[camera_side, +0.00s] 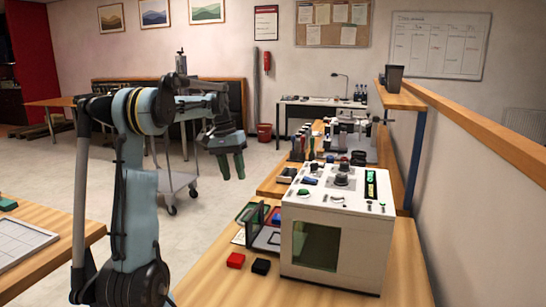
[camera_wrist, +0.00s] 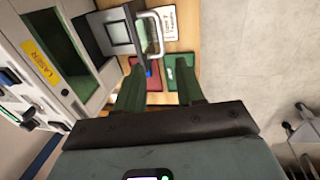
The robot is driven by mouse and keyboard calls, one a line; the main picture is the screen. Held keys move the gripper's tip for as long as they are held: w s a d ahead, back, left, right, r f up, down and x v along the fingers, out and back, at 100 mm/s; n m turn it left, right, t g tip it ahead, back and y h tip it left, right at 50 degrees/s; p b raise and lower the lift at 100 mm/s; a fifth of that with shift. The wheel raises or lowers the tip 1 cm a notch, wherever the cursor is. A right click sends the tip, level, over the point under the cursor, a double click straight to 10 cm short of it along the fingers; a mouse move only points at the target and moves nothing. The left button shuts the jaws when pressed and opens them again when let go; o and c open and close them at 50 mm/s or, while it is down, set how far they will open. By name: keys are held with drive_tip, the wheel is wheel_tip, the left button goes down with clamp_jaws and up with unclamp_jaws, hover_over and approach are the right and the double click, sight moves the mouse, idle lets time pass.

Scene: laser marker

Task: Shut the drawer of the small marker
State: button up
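The small marker (camera_side: 340,240) is a white box with a green window and knobs on top, on the wooden bench. A yellow laser label shows on it in the wrist view (camera_wrist: 42,62). Its drawer (camera_side: 266,238) stands out from its left side. In the wrist view the drawer (camera_wrist: 118,32) shows a pale plate and a white bar handle (camera_wrist: 159,34). My gripper (camera_side: 233,168) is in the air, left of and above the drawer, not touching it. Its green fingers are apart and empty in the wrist view (camera_wrist: 160,70).
A green tray (camera_wrist: 182,62) and a red tray (camera_wrist: 152,82) lie beside the drawer. A grey cart (camera_side: 180,180) stands behind my arm. Open floor lies left of the bench.

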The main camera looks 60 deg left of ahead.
drive_tip(key=f, duration=0.3)
drive_tip(key=w+d+f, duration=0.1)
drive_tip(key=f, duration=0.7)
drive_tip(key=shift+w+d+f, duration=0.25)
clamp_jaws()
